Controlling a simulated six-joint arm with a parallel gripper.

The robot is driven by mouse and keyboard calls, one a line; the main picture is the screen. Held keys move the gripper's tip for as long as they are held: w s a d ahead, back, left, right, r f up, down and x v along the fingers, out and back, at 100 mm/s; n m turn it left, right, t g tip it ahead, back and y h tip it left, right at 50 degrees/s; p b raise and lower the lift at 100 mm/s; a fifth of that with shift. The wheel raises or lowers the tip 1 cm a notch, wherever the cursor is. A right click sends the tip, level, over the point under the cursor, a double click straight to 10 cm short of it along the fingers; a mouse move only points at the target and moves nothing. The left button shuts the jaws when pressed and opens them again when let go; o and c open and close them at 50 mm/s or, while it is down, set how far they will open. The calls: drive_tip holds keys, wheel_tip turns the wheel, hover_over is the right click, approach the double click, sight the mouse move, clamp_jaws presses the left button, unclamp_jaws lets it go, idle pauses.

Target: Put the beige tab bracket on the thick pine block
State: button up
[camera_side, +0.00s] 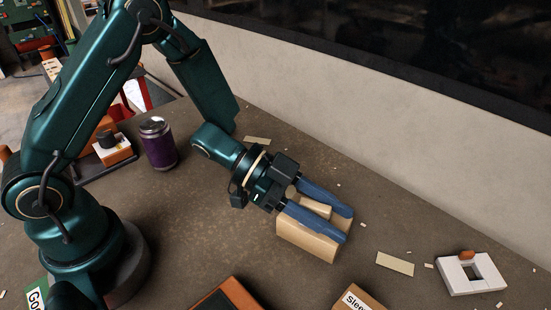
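The thick pine block (303,240) sits on the table right of centre, under my gripper. My gripper (345,224) reaches over it from the upper left, with its two blue fingers apart. A small beige piece (316,208), which looks like the beige tab bracket, lies between the fingers at the top of the block. The fingers hide part of it. I cannot tell whether the fingers press on it or whether it rests on the block.
A purple can (158,143) stands left of my gripper. A white part with a square opening (470,274) lies at the right. A flat beige strip (395,263) lies between it and the block. A cardboard box (358,299) and a brown tray (229,297) are at the front.

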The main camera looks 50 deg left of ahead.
idle(0.3)
drive_tip(key=shift+r, duration=0.2)
drive_tip(key=v, duration=1.2)
drive_tip(key=w+a+r+n+t+y, duration=0.6)
drive_tip(key=w+a+n+t+y, duration=0.15)
drive_tip(key=a+y, duration=0.4)
drive_tip(key=s+d+n+g, duration=0.2)
drive_tip(key=s+n+g, duration=0.1)
drive_tip(key=s, duration=0.5)
drive_tip(key=s+d+f+n+g, duration=0.1)
drive_tip(key=s+n+g, duration=0.2)
drive_tip(key=s, duration=0.5)
drive_tip(key=shift+s+d+f+g+y, duration=0.3)
drive_tip(key=shift+d+g+y, duration=0.15)
drive_tip(key=shift+g, duration=0.1)
